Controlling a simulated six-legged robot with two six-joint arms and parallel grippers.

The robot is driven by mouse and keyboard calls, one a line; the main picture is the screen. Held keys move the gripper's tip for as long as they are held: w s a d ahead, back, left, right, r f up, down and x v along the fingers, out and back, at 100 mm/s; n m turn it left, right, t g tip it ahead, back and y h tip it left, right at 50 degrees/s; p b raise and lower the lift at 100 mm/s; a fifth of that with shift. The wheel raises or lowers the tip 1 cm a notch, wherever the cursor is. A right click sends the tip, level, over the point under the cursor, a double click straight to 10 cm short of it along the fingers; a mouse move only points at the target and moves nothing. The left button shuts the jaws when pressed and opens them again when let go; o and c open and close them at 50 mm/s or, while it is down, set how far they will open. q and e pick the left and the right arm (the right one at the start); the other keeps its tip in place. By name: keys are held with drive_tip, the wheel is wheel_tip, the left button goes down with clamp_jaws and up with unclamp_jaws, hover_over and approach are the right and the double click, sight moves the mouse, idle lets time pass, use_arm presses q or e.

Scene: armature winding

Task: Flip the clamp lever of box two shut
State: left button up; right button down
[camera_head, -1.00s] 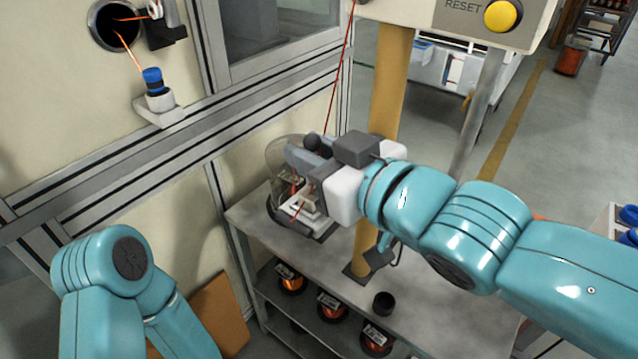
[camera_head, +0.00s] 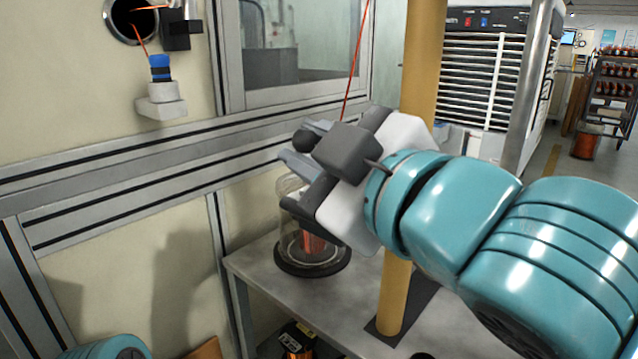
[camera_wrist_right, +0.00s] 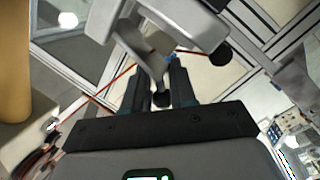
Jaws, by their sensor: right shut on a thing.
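My right gripper (camera_head: 290,158) is raised in front of the wall panel, above the table's far left part. In the right wrist view its dark fingers (camera_wrist_right: 158,88) are shut around a grey rod that ends in a black knob (camera_wrist_right: 160,99); it looks like a clamp lever. In the head view one black knob (camera_head: 303,140) shows beside the fingers. The body of box two cannot be made out. My left gripper is out of view.
A clear jar (camera_head: 315,262) with a copper coil stands on the grey table (camera_head: 360,318) below my right gripper. A tan post (camera_head: 410,180) rises behind my wrist. A red wire (camera_head: 352,70) runs up from the gripper area. A blue-topped bracket (camera_head: 162,98) juts from the wall.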

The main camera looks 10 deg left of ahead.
drive_tip(key=shift+s+f+n+y+b, duration=0.1)
drive_tip(key=shift+f+n+y+b, duration=0.15)
drive_tip(key=shift+n+b, duration=0.45)
drive_tip(key=shift+s+f+n+y+b, duration=0.1)
drive_tip(key=shift+f+n+y+b, duration=0.1)
drive_tip(key=shift+n+b, duration=0.45)
drive_tip(key=shift+a, duration=0.1)
drive_tip(key=c, duration=1)
unclamp_jaws()
drive_tip(key=shift+s, duration=0.1)
drive_tip(key=shift+f, duration=0.1)
